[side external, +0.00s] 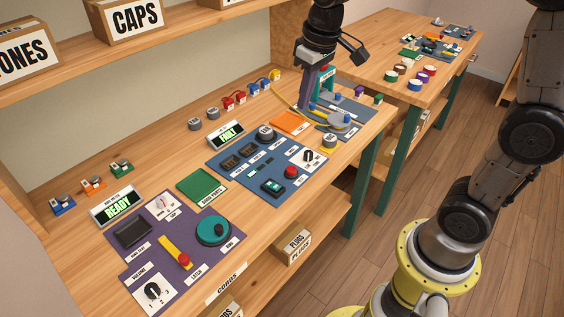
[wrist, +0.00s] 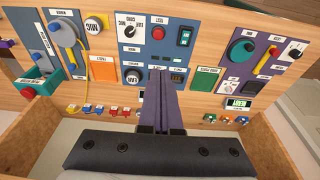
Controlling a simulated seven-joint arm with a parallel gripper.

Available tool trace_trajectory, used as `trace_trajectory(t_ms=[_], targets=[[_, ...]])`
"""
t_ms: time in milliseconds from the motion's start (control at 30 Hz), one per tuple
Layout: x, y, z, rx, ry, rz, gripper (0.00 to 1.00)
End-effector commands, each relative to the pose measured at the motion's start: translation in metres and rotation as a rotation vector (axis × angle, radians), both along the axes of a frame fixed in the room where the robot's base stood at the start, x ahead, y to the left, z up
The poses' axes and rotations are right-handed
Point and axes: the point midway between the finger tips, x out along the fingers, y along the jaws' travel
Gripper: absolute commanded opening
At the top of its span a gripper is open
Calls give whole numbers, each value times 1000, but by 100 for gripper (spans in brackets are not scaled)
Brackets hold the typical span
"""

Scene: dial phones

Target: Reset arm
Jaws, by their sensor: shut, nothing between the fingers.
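My gripper (side external: 304,106) is shut and empty, its purple fingers pointing down over the back right part of the workbench in the side external view. In the wrist view the closed fingertips (wrist: 161,72) lie in front of the blue panel (wrist: 140,38). I cannot tell from these views how high they are above the bench. My arm's upper part is cut off by the frame's top edge.
A blue panel (side external: 228,174) with a FAULT display (side external: 226,135) and a purple panel (side external: 190,245) with a READY display (side external: 117,206) lie on the bench. Small coloured parts line the back. A shelf with a CAPS box (side external: 135,18) overhangs. A second table (side external: 400,27) stands behind.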

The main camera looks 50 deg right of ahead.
Motion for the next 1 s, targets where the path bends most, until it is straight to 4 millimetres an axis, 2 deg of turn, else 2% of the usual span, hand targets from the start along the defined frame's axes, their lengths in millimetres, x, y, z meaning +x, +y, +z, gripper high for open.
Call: trace_trajectory(t_ms=[33, 100, 233, 367, 500, 600, 733, 1000], targets=[[-19, 2, 17, -1, -46, 3, 0], [-43, 5, 32, -1, -97, 5, 0], [-93, 8, 49, -2, -185, 8, 0], [-141, 10, 48, 2, -261, 6, 0], [-182, 12, 32, 6, -313, 2, 0], [-199, 12, 17, 8, -315, -2, 0], [-205, 12, 2, 10, -291, -8, 0], [-205, 12, 2, 12, -292, -14, 0]])
